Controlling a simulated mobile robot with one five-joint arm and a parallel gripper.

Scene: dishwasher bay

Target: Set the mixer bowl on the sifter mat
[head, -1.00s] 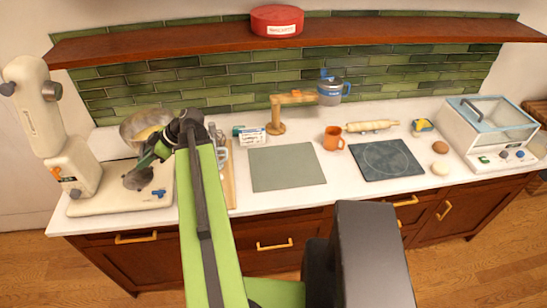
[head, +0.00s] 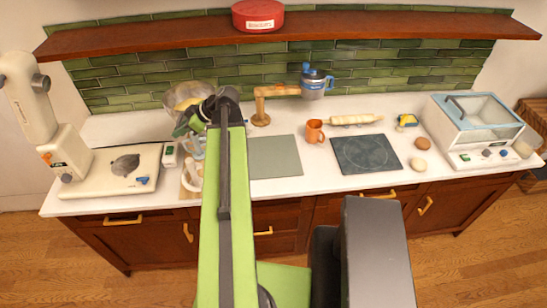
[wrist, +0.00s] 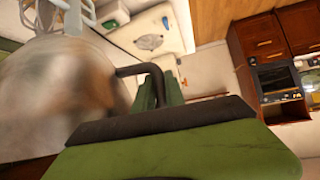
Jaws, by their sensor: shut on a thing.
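The mixer bowl (head: 178,97), a metallic bowl with something yellowish inside, is held up above the counter at the back left. My gripper (head: 206,108) is shut on its right side; the fingertips are partly hidden by my arm. In the wrist view the bowl (wrist: 60,95) is a large blurred shape at the left. A plain grey-green mat (head: 275,157) lies empty, right of my arm, its left part hidden. A dark mat with a circle mark (head: 367,154) lies farther right. No label tells which is the sifter mat.
The mixer (head: 50,130) stands far left, its base (head: 95,185) empty of the bowl. A wooden stand (head: 261,115) and a blue-banded metal cup (head: 316,85) are behind the mats. An orange mug (head: 314,131) and rolling pin (head: 352,120) lie nearby. A glass-lidded box (head: 480,120) is right.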

